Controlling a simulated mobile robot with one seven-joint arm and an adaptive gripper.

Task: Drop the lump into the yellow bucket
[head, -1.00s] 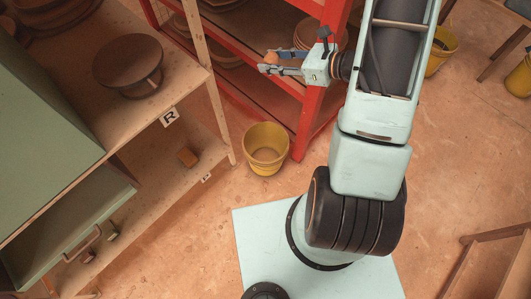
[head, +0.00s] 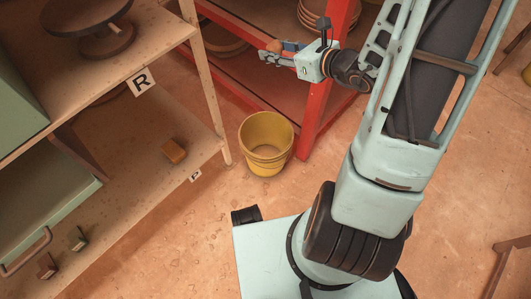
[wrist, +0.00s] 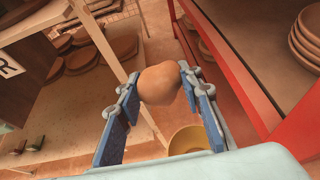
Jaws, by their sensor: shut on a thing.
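My gripper (head: 279,53) is shut on a rounded orange-brown lump (wrist: 160,84), which sits between its two blue fingers in the wrist view. In the head view the lump (head: 274,46) shows small between the fingers. The yellow bucket (head: 266,130) stands upright on the floor between the wooden shelf and the red rack. It looks empty inside. The gripper is held above and behind the bucket in the head view. Part of the bucket (wrist: 187,140) shows below the lump and the right finger in the wrist view.
A red rack (head: 321,105) with stacked plates stands just behind the bucket. The floor (head: 465,175) at the right is mostly clear.

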